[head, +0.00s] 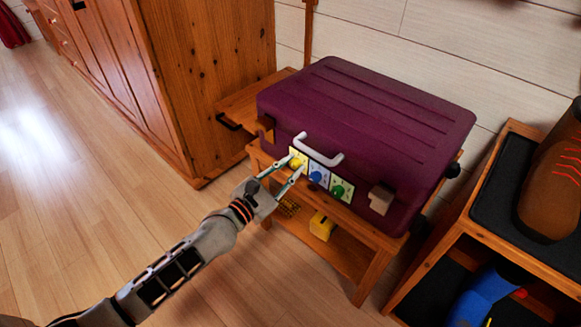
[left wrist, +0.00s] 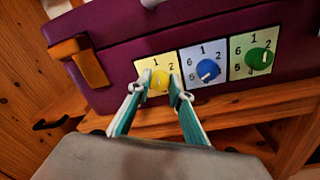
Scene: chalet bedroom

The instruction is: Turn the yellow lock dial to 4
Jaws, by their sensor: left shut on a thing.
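A purple suitcase (head: 360,125) lies on a wooden stand, with three lock dials on its front face. The yellow dial (head: 296,163) is the leftmost; it also shows in the left wrist view (left wrist: 160,80) on a pale yellow plate (left wrist: 147,65) with 1 and 2 visible. My left gripper (head: 294,168) is shut on the yellow dial, one finger on each side. The fingers hide the lower numbers, and I cannot tell where the dial points. The blue dial (left wrist: 207,70) and the green dial (left wrist: 259,60) sit to its right. My right gripper is not in view.
A white handle (head: 320,150) arches above the dials. Latches flank them, a brown one (head: 265,128) at left and a tan one (head: 381,198) at right. A wooden wardrobe (head: 200,70) stands left, a shoe rack (head: 455,240) right. A yellow object (head: 321,226) is on the lower shelf.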

